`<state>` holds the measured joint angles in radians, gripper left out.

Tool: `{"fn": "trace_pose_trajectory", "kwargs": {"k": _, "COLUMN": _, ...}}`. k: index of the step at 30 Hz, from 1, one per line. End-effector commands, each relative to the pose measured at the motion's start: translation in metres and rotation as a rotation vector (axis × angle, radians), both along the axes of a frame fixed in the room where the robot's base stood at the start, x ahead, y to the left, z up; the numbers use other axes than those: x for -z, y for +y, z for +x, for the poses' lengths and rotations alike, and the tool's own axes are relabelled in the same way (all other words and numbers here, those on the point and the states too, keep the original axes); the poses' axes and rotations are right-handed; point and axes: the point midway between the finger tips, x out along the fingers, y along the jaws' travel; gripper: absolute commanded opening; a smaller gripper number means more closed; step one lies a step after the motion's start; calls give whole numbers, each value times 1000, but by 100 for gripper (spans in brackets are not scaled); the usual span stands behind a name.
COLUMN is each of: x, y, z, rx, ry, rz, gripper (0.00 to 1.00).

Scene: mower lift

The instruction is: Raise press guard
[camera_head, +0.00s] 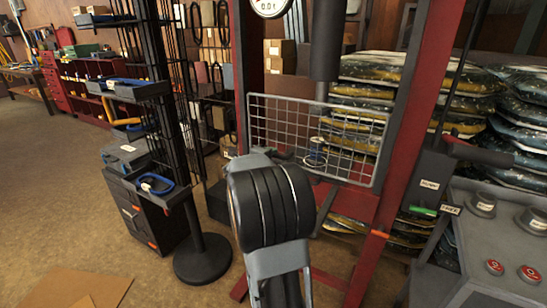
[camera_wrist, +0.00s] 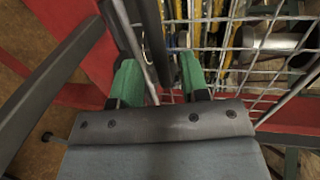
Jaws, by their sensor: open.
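The press guard is a grey wire-mesh panel (camera_head: 270,118) hanging across the front of the red press frame (camera_head: 388,150). Its mesh also fills the upper right of the wrist view (camera_wrist: 225,38). In the wrist view my gripper (camera_wrist: 160,78) has two green fingers, spread apart. A dark bar and a thin grey rod run up between or just beyond the fingers; I cannot tell whether they touch. In the head view my arm stands in front of the guard's lower left and mostly hides the gripper.
A grey control console (camera_head: 480,245) with red buttons stands at the right. A black rack post with blue trays (camera_head: 155,184) stands left of my arm. Stacked bags (camera_head: 465,105) lie behind the press. Open floor (camera_head: 60,190) lies at the left, with cardboard in front.

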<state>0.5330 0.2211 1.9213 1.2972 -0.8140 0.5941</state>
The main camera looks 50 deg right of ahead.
Motion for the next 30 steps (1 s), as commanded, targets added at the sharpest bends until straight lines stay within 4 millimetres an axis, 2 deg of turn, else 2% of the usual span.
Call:
{"fn": "trace_pose_trajectory", "kwargs": {"k": 3, "x": 3, "y": -14, "z": 3, "rx": 1, "ry": 0, "rz": 0, "gripper": 41}}
{"fn": "trace_pose_trajectory", "kwargs": {"k": 7, "x": 5, "y": -23, "z": 6, "rx": 0, "ry": -1, "rz": 0, "gripper": 41}}
{"fn": "trace_pose_trajectory", "kwargs": {"k": 20, "x": 6, "y": -28, "z": 7, "rx": -2, "ry": 1, "rz": 0, "gripper": 41}}
{"fn": "trace_pose_trajectory", "kwargs": {"k": 30, "x": 6, "y": -28, "z": 7, "rx": -2, "ry": 1, "rz": 0, "gripper": 9}}
